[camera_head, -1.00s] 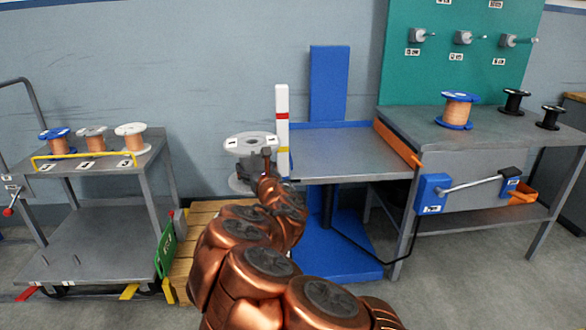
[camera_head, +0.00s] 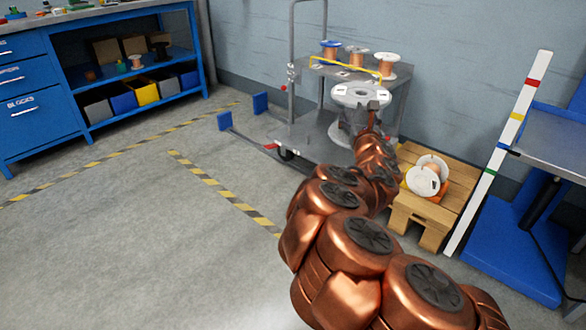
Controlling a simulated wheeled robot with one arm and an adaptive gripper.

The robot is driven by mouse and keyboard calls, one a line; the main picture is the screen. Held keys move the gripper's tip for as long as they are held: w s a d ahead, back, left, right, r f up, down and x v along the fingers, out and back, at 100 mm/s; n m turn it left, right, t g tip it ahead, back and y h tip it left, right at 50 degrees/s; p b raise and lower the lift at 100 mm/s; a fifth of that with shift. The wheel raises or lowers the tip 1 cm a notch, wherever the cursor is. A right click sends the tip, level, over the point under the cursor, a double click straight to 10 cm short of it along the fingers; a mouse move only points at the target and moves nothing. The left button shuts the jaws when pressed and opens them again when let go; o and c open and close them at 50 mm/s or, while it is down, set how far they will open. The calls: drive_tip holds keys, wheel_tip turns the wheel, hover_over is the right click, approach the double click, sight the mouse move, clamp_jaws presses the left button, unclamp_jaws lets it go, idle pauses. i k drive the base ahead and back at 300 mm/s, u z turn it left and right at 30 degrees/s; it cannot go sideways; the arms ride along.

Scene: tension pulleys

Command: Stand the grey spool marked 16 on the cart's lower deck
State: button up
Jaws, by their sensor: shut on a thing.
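My gripper (camera_head: 373,108) is shut on a grey spool (camera_head: 352,92) and holds it upright in the air, its round top flange facing up. Labels show on the flange, but they are too small to read. The spool's lower part is partly hidden by my arm. The cart stands behind the spool in the picture, and its lower deck (camera_head: 305,136) shows to the spool's left. The spool and my arm hide the deck's right part. The visible part of the deck is bare.
Several wound spools stand on the cart's upper shelf behind a yellow rail (camera_head: 340,66). A wooden pallet (camera_head: 450,208) with a white-flanged copper spool (camera_head: 424,180) lies right of the cart. A striped post (camera_head: 500,150) stands further right. The floor at left is open.

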sight(335, 156)
drive_tip(key=u, duration=1.55)
drive_tip(key=i, duration=2.85)
drive_tip(key=z, duration=1.45)
drive_tip(key=i, duration=0.65)
drive_tip(key=z, duration=0.85)
drive_tip(key=i, duration=0.65)
